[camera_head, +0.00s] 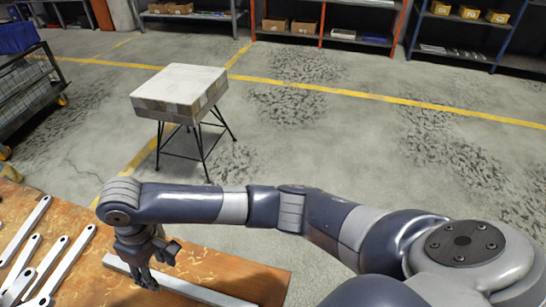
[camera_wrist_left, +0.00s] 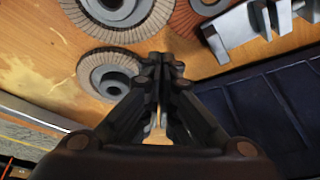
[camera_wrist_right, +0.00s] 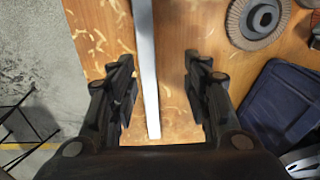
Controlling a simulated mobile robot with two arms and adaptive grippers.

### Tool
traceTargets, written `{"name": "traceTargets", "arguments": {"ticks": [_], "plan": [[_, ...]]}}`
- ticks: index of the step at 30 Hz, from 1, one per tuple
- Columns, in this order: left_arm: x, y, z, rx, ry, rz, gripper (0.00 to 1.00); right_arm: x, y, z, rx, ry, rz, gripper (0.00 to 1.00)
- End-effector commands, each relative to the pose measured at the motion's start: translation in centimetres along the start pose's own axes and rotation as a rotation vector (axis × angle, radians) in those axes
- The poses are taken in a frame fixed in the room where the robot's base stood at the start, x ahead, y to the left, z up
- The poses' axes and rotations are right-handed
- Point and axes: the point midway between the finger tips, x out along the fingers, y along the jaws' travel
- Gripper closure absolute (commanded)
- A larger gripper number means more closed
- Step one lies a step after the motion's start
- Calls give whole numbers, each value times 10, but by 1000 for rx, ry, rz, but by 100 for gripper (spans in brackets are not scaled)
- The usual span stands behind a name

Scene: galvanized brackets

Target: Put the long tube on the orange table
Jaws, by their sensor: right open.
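The long tube (camera_head: 215,296) is a straight pale grey metal bar lying on the orange-brown wooden table (camera_head: 262,282) near its far edge. My right gripper (camera_head: 146,282) is low over the tube, pointing down. In the right wrist view the tube (camera_wrist_right: 149,75) runs between the spread fingers of my right gripper (camera_wrist_right: 160,85), nearer the left finger, with a gap on both sides. My left gripper is out of the head view; in the left wrist view its fingers (camera_wrist_left: 159,68) are together, with nothing seen held, over a wooden top.
Several flat bars with end holes (camera_head: 68,265) lie left of the tube. Abrasive discs (camera_wrist_left: 110,72), a grey metal part (camera_wrist_left: 240,30) and a dark blue tray (camera_wrist_left: 270,105) are near my left gripper. A stool with a pale block top (camera_head: 180,80) stands beyond the table.

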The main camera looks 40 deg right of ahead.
Motion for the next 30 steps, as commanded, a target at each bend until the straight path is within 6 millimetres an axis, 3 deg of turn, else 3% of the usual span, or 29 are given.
{"name": "traceTargets", "arguments": {"ticks": [3,6,12,20,30], "plan": [[0,0,0,0,0,0,100,18,-28,12,-19,57,-83,55],[0,0,0,0,0,0,100,28,-45,22,-13,121,-138,55],[0,0,0,0,0,1,100,42,-56,48,55,242,-203,55],[0,0,0,0,0,1,100,60,-32,106,218,339,-167,55],[0,0,0,0,-1,1,100,72,18,212,399,325,15,55]]}}
